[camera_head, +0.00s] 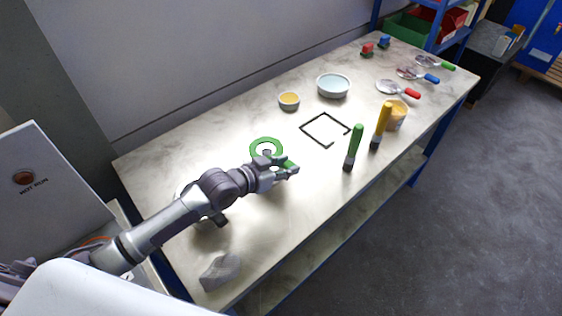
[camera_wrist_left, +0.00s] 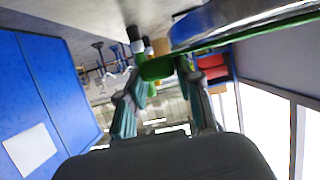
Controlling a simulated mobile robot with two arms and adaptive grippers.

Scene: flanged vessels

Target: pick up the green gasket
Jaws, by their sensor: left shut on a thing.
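The green gasket (camera_head: 257,143) is a flat ring with an open middle, in the head view near the middle of the table. My left gripper (camera_head: 289,168) is at its lower right, and a green part of the gasket shows at the fingertips. In the left wrist view the fingers (camera_wrist_left: 158,80) are shut on a green tab (camera_wrist_left: 157,68), and the large green rim runs off to the upper right. I cannot tell how high it is above the tabletop. My right gripper is not in view.
On the table (camera_head: 300,190) are a black square outline (camera_head: 325,144), green-handled (camera_head: 355,140) and yellow-handled (camera_head: 382,120) brushes, an orange tub (camera_head: 397,118), a pale bowl (camera_head: 333,88), a small yellow bowl (camera_head: 289,100) and a grey cloth (camera_head: 220,272). Red-, blue- and green-handled tools lie at the far right.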

